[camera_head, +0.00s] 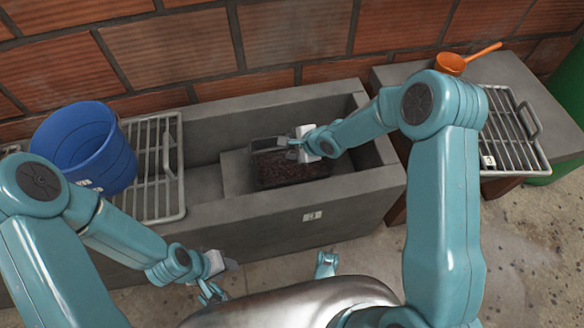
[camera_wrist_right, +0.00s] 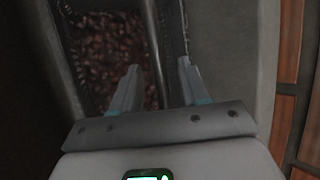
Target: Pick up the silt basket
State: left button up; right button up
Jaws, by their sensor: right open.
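The silt basket (camera_head: 290,169) is a dark rectangular container with dark reddish-brown contents, sitting inside the grey concrete trough. My right gripper (camera_head: 292,148) is over the basket's back part, open. The basket's contents (camera_wrist_right: 110,55) show left of that bar. My left gripper (camera_head: 221,281) is low in front of the trough, away from the basket; its finger opening is unclear.
The concrete trough (camera_head: 245,215) has walls around the basket, with a brick wall behind. A blue bucket (camera_head: 85,150) stands on a metal grate (camera_head: 158,200) at the left. Another grate (camera_head: 515,135) and an orange ladle (camera_head: 452,64) lie on a grey slab at the right.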

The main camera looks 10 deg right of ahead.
jog(key=shift+a, duration=0.1)
grip_shut()
jog(key=shift+w, duration=0.1)
dwell(1.3)
